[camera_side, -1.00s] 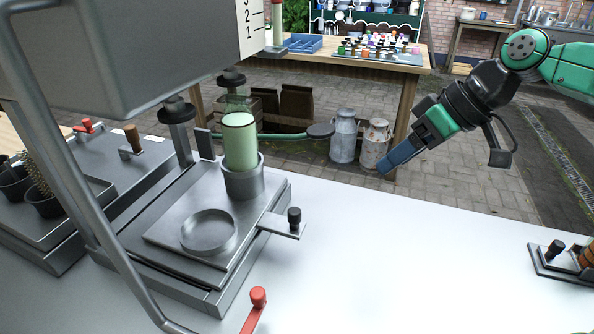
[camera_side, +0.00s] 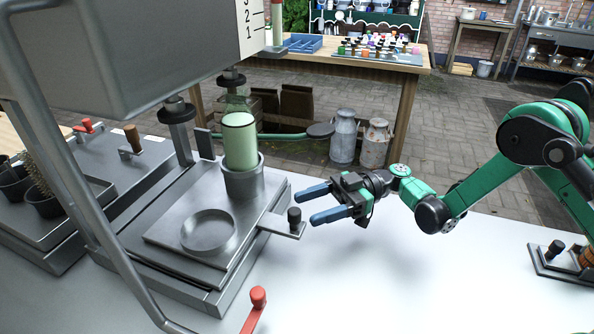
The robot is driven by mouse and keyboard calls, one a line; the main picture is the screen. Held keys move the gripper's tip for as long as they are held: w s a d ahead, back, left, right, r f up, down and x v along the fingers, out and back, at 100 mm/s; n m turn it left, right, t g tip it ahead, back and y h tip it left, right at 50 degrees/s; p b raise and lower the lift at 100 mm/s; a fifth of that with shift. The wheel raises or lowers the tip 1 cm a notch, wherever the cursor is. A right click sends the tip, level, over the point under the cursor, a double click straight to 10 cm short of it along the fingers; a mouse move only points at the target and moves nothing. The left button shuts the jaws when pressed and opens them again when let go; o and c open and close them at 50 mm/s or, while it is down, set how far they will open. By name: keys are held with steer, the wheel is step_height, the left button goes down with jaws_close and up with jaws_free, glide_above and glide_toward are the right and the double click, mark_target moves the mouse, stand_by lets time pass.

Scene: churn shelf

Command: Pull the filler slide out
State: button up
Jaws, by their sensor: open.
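The filler slide (camera_side: 170,237) is a flat grey metal plate on the filler's base. It carries a round recess (camera_side: 208,232) and a metal cup holding a green cylinder (camera_side: 239,143). A tab with a black knob (camera_side: 294,218) sticks out from its right side. My gripper (camera_side: 322,203) is open and empty, its two blue fingers pointing left toward the knob. The fingertips appear close to the knob, one to each side of it in the picture; whether the knob lies between them in depth I cannot tell.
The grey filler housing (camera_side: 125,50) hangs above the slide, with a bent metal frame bar (camera_side: 75,190) in front. A red-knobbed lever (camera_side: 257,299) stands at the front edge. The white tabletop (camera_side: 400,290) is clear right of the slide. A small fixture (camera_side: 555,250) sits far right.

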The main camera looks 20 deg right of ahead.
mark_target(300, 213)
steer(key=shift+a+f, duration=0.2)
steer(key=shift+f, duration=0.1)
steer(key=shift+a, duration=2.65)
jaws_close()
